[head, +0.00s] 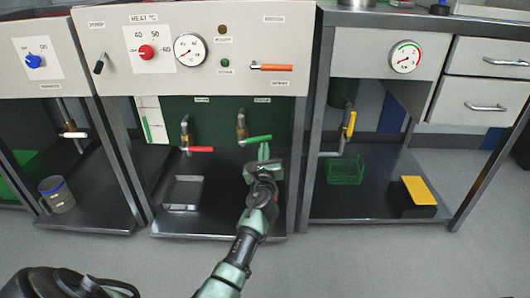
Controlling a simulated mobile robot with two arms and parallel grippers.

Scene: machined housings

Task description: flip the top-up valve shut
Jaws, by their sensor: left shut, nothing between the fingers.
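A valve with a green lever handle (258,139) sits on a brass body on the dark green panel under the middle bench. Its handle points right and roughly level. The small label above it is too small to read, so I cannot tell for sure that it is the top-up valve. A similar valve with a red handle (200,149) sits to its left, handle also pointing right. My left gripper (264,151) is shut and empty, its fingertips just below the outer end of the green handle. I cannot tell whether they touch it. My right gripper is not in view.
A grey tray (183,192) lies on the shelf below the valves. An orange lever (271,67), red knob (146,52) and gauge (190,50) are on the front panel above. To the right are a yellow-handled valve (350,124) and a green basket (345,171).

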